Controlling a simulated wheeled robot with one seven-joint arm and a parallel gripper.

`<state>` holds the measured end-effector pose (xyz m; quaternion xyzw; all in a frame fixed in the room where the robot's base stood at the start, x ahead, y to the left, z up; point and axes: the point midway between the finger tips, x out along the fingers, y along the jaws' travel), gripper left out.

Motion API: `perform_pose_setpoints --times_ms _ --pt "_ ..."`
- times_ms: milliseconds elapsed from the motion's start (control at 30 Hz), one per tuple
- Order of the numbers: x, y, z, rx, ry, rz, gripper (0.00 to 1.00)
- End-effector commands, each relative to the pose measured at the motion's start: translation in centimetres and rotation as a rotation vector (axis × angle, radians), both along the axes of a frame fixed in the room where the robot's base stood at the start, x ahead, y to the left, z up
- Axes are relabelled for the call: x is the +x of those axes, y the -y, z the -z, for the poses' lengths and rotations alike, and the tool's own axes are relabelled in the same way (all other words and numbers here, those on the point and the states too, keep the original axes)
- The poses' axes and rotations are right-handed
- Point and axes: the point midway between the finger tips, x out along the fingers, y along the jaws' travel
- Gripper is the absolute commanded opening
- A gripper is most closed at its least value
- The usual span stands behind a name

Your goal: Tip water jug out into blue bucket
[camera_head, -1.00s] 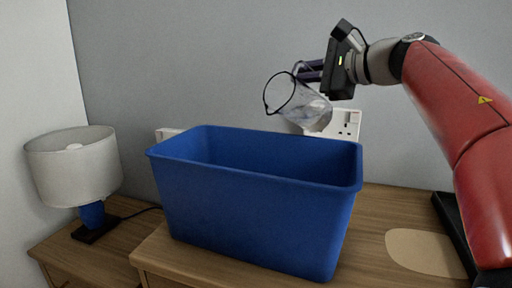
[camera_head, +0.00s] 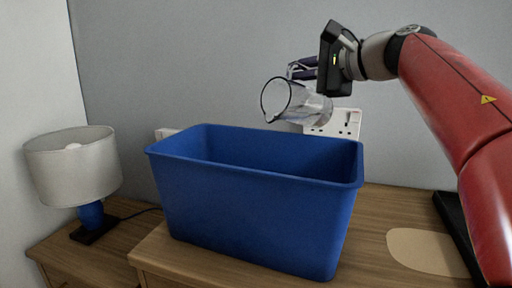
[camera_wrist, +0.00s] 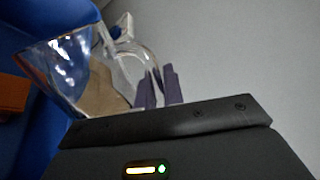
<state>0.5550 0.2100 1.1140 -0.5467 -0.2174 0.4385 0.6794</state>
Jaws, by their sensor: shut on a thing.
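The clear water jug (camera_head: 294,102) is tilted onto its side above the back part of the blue bucket (camera_head: 255,212), its dark-edged mouth facing left and slightly down. My gripper (camera_head: 302,69) is shut on the jug, on the side away from its mouth. In the wrist view the jug (camera_wrist: 88,75) is beside the dark fingers (camera_wrist: 160,88), with the bucket's blue (camera_wrist: 45,135) behind it. The bucket stands upright and open. Its floor is hidden in the head view. I cannot make out any stream leaving the jug.
The bucket stands on a wooden cabinet top (camera_head: 375,240). A lamp (camera_head: 75,170) with a pale shade stands to the left on a lower wooden surface. A wall socket (camera_head: 343,124) is behind the jug. A pale oval patch (camera_head: 428,251) lies right of the bucket.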

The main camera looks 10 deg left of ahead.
Motion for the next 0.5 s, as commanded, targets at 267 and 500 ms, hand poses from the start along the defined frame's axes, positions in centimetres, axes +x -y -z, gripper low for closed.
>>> perform_pose_setpoints --times_ms 267,500 --pt "-0.9 -0.6 0.0 -0.026 0.042 -0.002 0.00" --pt "-1.6 -1.1 0.0 -0.052 0.080 -0.001 0.00"
